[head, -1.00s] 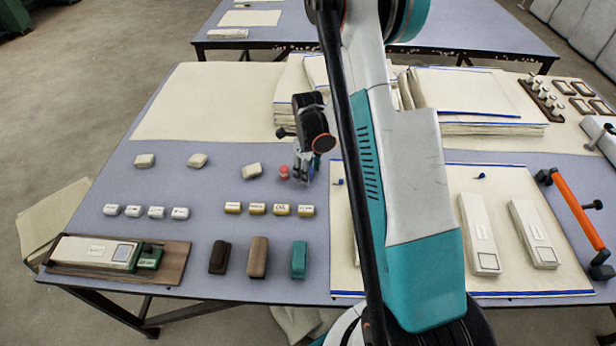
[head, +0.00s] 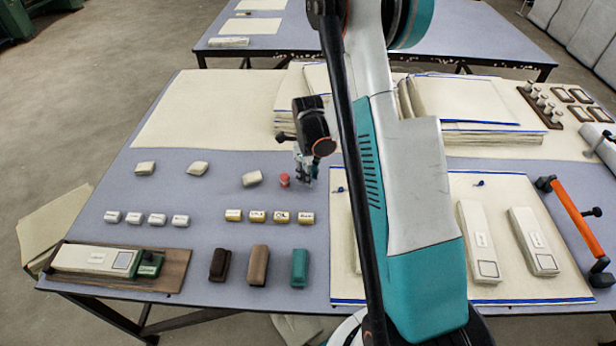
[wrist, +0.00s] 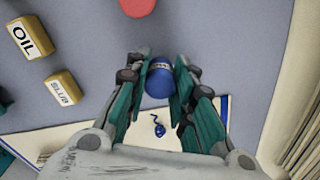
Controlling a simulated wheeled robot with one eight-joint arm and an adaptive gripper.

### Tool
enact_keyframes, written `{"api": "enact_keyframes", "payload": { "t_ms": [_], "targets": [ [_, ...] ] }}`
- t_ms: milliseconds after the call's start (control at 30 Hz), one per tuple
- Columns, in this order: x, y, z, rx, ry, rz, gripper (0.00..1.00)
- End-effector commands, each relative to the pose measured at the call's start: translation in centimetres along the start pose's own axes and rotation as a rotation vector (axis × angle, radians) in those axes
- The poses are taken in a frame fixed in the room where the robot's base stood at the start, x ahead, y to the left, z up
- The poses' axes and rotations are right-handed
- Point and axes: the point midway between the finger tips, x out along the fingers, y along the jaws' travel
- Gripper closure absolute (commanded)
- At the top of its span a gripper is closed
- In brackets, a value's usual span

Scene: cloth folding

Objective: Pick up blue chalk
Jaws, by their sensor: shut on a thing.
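The blue chalk (wrist: 159,78) is a short blue cylinder with a lighter label band. In the wrist view it sits between the two fingers of my gripper (wrist: 160,84), which is shut on it. In the head view my gripper (head: 306,172) points down over the table, just right of the red chalk (head: 284,180). The blue chalk cannot be made out there behind the fingers. The red chalk (wrist: 137,7) also shows at the top edge of the wrist view, apart from my gripper.
Labelled yellow-topped blocks (head: 257,216) stand in a row in front of my gripper. A cream cloth with blue edges (head: 455,181) lies to the right, with a small blue object (head: 339,189) on it. Cloth stacks (head: 465,110) stand behind. My arm hides part of the table.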

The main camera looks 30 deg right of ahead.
Motion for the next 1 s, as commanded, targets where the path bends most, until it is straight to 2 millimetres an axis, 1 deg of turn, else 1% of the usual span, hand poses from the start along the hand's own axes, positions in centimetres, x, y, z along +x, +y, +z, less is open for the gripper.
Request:
{"api": "enact_keyframes", "payload": {
  "t_ms": [33,167,400,500,600,700,800,1000],
  "targets": [
    [-1.0,0.0,0.0,0.0,0.0,0.0,1.0],
    [-3.7,0.0,0.0,0.0,0.0,0.0,1.0],
    [-10.5,0.0,0.0,0.0,0.0,0.0,1.0],
    [-13.0,0.0,0.0,0.0,0.0,0.0,1.0],
    [-15.1,0.0,0.0,0.0,0.0,0.0,1.0],
    [-16.7,0.0,0.0,0.0,0.0,0.0,1.0],
    [-17.7,0.0,0.0,0.0,0.0,0.0,1.0],
    [-18.6,-0.1,0.0,0.0,0.0,0.0,1.0]
  ]
}}
